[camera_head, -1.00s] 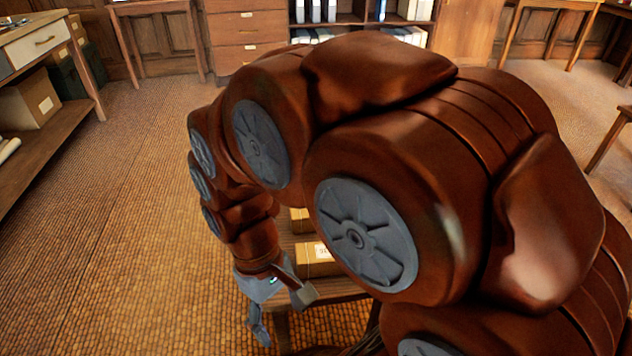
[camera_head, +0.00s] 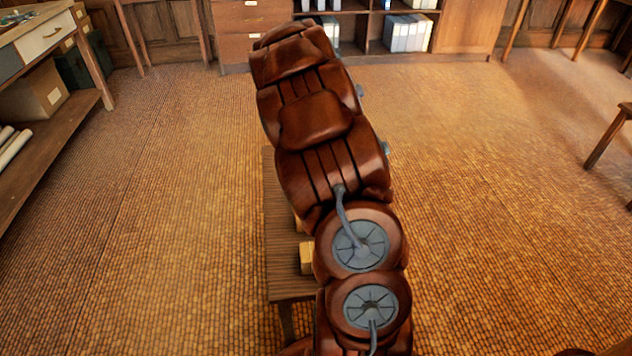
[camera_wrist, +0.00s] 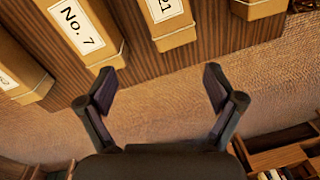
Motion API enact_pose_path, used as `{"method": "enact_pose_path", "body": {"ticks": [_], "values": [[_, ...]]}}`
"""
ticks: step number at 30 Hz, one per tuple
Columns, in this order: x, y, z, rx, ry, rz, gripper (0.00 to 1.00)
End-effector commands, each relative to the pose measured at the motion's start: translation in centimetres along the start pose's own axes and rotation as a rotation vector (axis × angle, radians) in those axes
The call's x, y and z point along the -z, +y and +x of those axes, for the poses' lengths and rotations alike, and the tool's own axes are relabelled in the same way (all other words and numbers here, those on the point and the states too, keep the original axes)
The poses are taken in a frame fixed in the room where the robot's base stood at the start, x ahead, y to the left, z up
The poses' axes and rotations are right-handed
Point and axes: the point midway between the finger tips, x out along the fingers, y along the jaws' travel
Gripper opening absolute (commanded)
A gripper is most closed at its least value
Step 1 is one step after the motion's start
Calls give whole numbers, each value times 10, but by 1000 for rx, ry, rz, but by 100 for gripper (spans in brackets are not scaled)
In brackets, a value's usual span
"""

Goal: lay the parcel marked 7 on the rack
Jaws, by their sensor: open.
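The parcel marked No. 7 (camera_wrist: 92,50) is a tan box with a white label, at the upper left of the wrist view. It lies on a slatted wooden stand (camera_wrist: 205,45), which also shows in the head view (camera_head: 283,220). I cannot tell whether this stand is the rack. My gripper (camera_wrist: 160,85) is open and empty, its left fingertip just below the end of the No. 7 parcel in the picture. I cannot tell whether they touch. In the head view my arm hides the gripper and most of the stand.
Beside No. 7 lie a parcel labelled 21 (camera_wrist: 178,38), another at the left (camera_wrist: 38,88) and one at the top right (camera_wrist: 258,9). A workbench with a lower shelf (camera_head: 50,140) stands at the left. The floor is clear around the stand.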

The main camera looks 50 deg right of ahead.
Motion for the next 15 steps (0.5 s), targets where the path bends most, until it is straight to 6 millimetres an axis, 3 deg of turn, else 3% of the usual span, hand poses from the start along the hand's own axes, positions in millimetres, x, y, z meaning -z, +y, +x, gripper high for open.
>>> {"method": "enact_pose_path", "body": {"ticks": [1,6,10,15], "values": [[-6,18,0,-6,12,-32,92],[-21,65,16,-31,51,-169,92],[-28,88,25,-48,73,-247,92],[-33,102,32,-61,91,-299,92]]}}
